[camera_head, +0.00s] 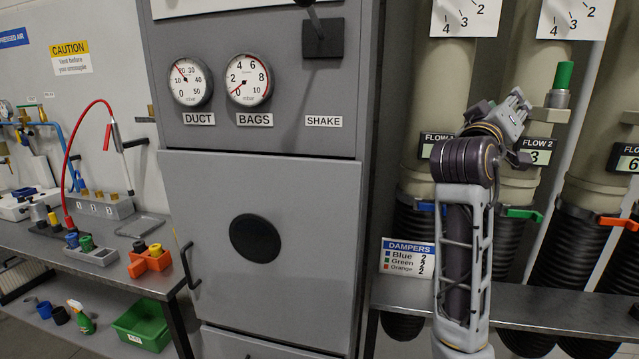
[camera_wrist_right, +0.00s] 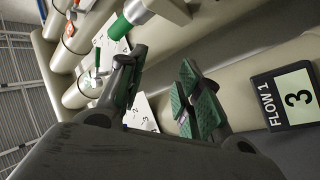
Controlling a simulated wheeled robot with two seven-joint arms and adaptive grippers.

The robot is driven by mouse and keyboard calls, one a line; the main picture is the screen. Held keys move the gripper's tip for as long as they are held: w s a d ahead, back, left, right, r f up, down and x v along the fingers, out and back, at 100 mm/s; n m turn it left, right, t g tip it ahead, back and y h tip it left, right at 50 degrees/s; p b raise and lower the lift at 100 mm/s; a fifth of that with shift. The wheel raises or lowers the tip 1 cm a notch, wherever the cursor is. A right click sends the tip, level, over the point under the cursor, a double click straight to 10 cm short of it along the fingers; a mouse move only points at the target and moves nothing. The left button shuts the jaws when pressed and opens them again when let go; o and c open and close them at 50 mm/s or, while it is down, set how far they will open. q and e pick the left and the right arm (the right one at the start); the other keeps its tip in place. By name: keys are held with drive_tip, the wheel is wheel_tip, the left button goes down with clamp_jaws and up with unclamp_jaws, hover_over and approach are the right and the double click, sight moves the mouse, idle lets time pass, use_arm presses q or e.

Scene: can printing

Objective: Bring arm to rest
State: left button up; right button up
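My right arm (camera_head: 465,220) stands raised in front of the beige ducts at the right of the head view. My right gripper (camera_head: 513,108) is at its top, close in front of the second duct and left of the green-capped fitting (camera_head: 562,80). In the right wrist view, the two green-padded fingers of this gripper (camera_wrist_right: 162,92) are spread apart with nothing between them. My left gripper is out of view.
A grey cabinet (camera_head: 255,190) with two gauges fills the middle. Dampers with green (camera_head: 522,213) and orange (camera_head: 617,222) handles sit above a metal shelf (camera_head: 560,312). At the left is a workbench (camera_head: 100,268) with fittings; a green bin (camera_head: 143,322) is on its lower shelf.

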drive_tip(key=s+a+f+n+g+y, duration=0.1)
drive_tip(key=a+f+n+g+y, duration=0.3)
drive_tip(key=f, duration=1.6)
drive_tip(key=s+a+f+t+y, duration=0.1)
drive_tip(key=f+y, duration=0.5)
drive_tip(key=f, duration=1.5)
drive_tip(key=s+a+f+g+y, duration=0.3)
drive_tip(key=s+a+f+g, duration=0.1)
drive_tip(key=s+f, duration=0.85)
drive_tip(key=s+a+f+g+y, duration=0.3)
drive_tip(key=s+a+f+g, duration=0.15)
drive_tip(key=s+f, duration=0.95)
drive_tip(key=f, duration=1.4)
drive_tip(key=s+f, duration=0.2)
drive_tip(key=f, duration=1.5)
drive_tip(key=s+d+f+g, duration=0.1)
drive_tip(key=s+d+f, duration=0.1)
drive_tip(key=s+f, duration=0.7)
drive_tip(key=s+d+f+g, duration=0.1)
drive_tip(key=s+d+f, duration=0.1)
drive_tip(key=s+f, duration=0.8)
drive_tip(key=s, duration=0.2)
drive_tip(key=shift+s+n, duration=0.3)
drive_tip(key=shift+s, duration=0.05)
